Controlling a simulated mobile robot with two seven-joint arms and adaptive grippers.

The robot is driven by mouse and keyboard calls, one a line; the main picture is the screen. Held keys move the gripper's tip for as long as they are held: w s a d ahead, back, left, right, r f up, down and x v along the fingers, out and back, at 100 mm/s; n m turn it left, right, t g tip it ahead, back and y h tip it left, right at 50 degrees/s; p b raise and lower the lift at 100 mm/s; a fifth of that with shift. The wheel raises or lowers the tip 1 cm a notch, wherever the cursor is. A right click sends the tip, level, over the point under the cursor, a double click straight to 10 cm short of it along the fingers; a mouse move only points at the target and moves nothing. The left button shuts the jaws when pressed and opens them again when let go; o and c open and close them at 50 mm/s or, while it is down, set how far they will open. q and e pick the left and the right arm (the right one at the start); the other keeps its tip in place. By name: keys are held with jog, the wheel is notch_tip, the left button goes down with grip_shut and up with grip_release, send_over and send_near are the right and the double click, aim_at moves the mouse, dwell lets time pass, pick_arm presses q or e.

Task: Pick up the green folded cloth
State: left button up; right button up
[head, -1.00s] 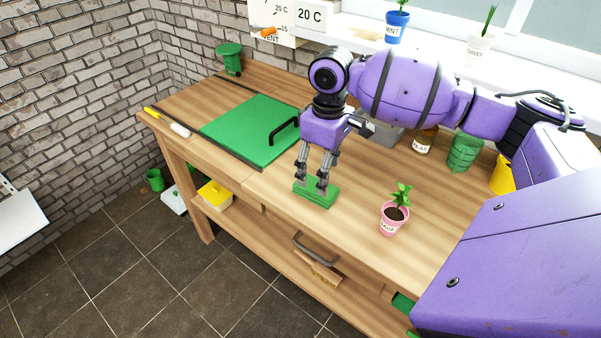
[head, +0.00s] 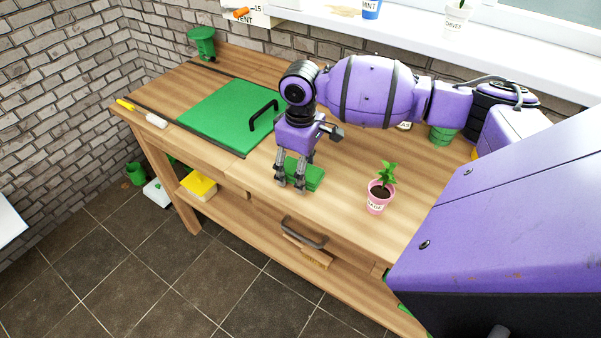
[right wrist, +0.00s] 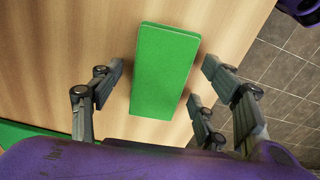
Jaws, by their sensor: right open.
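The green folded cloth (head: 312,174) lies flat on the wooden bench top near its front edge. It is a small green block shape. In the right wrist view the cloth (right wrist: 166,72) lies between the spread fingers, with a gap on each side. My right gripper (head: 290,186) is open and empty, pointing down at the left part of the cloth in the head view; it also shows in the right wrist view (right wrist: 158,82). The fingers partly hide the cloth in the head view.
A pink pot with a plant (head: 379,196) stands right of the cloth. A green lid with a black handle (head: 222,115) lies to the left. A drawer handle (head: 303,233) sits below the front edge. Bare bench top lies between cloth and pot.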

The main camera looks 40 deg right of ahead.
jog(key=c, duration=1.1)
jog(key=shift+c, duration=0.2)
jog(key=shift+r, duration=0.6)
notch_tip(320, 180, up, 2)
jog(key=shift+r, duration=0.15)
jog(key=s+r, duration=0.2)
jog(key=s+r+p, duration=0.1)
jog(key=s+r, duration=0.1)
jog(key=r, duration=0.1)
jog(key=shift+s+a+r, duration=0.15)
jog(key=shift+s+a, duration=0.05)
jog(key=s+a+r+p, duration=0.1)
jog(key=s+r, duration=0.3)
jog(key=s, duration=0.5)
jog(key=shift+s, duration=0.3)
jog(key=shift+r, duration=0.1)
